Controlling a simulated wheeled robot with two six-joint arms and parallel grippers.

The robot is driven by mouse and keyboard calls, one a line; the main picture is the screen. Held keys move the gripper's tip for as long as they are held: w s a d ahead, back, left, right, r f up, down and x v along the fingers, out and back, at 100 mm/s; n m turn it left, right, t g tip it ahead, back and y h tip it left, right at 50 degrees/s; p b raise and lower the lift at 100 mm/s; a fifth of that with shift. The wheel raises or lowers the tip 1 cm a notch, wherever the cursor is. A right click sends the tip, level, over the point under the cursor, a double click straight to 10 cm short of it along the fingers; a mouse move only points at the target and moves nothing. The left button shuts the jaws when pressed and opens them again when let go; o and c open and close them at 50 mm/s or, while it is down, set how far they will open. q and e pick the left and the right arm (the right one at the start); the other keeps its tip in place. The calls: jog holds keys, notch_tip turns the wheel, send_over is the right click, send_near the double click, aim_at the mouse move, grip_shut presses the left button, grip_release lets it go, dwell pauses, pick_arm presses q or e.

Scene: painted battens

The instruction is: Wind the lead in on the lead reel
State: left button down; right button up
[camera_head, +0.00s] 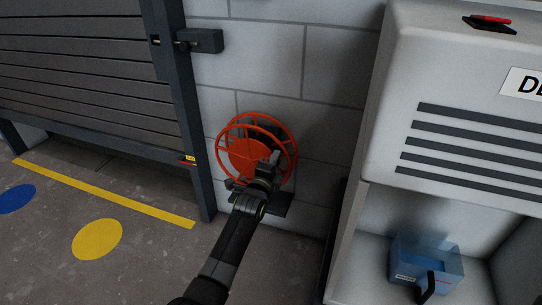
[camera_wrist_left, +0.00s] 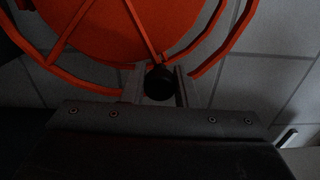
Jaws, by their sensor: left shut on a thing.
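The lead reel (camera_head: 248,157) is orange-red, with a spoked round rim and a solid disc, mounted low on the block wall. In the left wrist view the reel (camera_wrist_left: 105,25) fills the top. My left gripper (camera_head: 270,165) is at the reel's lower right front. In the left wrist view its two fingers are shut on a round black knob (camera_wrist_left: 159,83) in front of the reel's rim, at the end of a spoke. I cannot make out the lead itself; my gripper and arm hide the reel's lower part. My right gripper is not in view.
A dark slatted shutter (camera_head: 90,75) with a dark post (camera_head: 185,110) stands left of the reel. A pale cabinet (camera_head: 450,190) with dark slots stands at the right, with a blue bin (camera_head: 412,262) in its lower opening. The floor at left has a yellow line (camera_head: 110,195).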

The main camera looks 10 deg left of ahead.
pick_arm(q)
jog(key=shift+d+f+m, duration=0.15)
jog(key=shift+f+m, duration=0.35)
jog(key=shift+m, duration=0.1)
jog(key=c, duration=1.1)
grip_release()
jog(key=shift+s, duration=0.1)
